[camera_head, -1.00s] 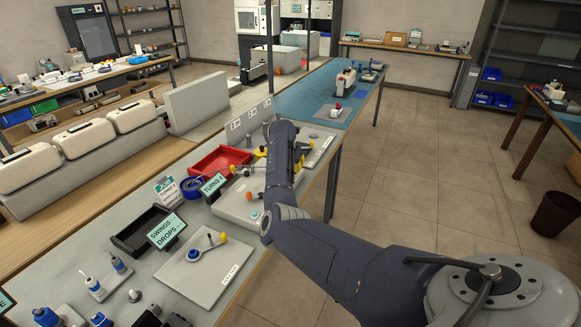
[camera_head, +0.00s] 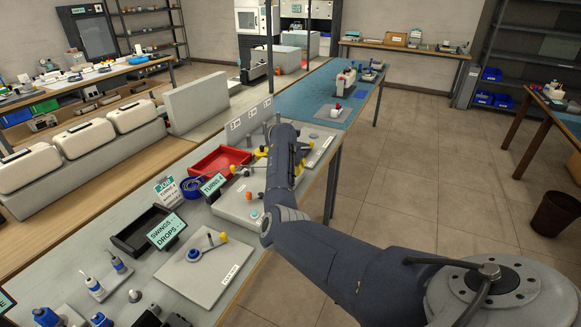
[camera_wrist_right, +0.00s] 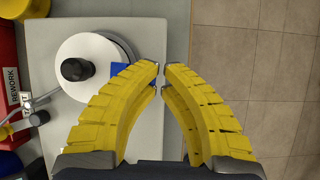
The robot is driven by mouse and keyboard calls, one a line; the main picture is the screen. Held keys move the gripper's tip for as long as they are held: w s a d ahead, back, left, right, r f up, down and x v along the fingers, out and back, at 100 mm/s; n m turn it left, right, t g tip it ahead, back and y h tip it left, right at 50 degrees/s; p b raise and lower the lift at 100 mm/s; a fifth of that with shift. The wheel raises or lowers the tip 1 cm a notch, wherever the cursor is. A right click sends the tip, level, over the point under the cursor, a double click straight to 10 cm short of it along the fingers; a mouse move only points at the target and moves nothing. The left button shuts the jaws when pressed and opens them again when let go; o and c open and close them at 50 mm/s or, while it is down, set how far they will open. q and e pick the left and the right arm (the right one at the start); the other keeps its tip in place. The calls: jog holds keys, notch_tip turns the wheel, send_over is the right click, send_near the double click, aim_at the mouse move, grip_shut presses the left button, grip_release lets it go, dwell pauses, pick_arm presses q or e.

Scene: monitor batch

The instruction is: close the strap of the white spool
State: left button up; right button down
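The white spool (camera_wrist_right: 92,62) shows in the right wrist view as a round white disc with a black knob (camera_wrist_right: 76,69) on it. It sits on a pale grey plate. A blue piece (camera_wrist_right: 122,70), perhaps part of the strap, shows at its right side, partly hidden by my left-hand yellow finger. My right gripper (camera_wrist_right: 161,69) has its two yellow fingertips almost together, just right of the blue piece; I see nothing clearly held between them. In the head view my right arm hides the spool. My left gripper is not in view.
A red tray (camera_head: 218,160), a blue ring (camera_head: 191,188) and a black tray (camera_head: 142,231) lie left of my right arm. A grey plate with a blue-and-yellow lever (camera_head: 208,249) is nearer. A "REWORK" label (camera_wrist_right: 13,88) stands left of the spool's plate. Open floor lies right.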

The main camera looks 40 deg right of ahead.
jog(key=shift+f, duration=0.55)
jog(key=shift+w+f, duration=0.1)
jog(key=shift+f, duration=0.15)
jog(key=shift+w+f, duration=0.1)
jog(key=shift+f, duration=0.05)
dwell(0.3)
jog(key=shift+a+f, duration=0.1)
jog(key=shift+f, duration=0.2)
jog(key=shift+a, duration=0.1)
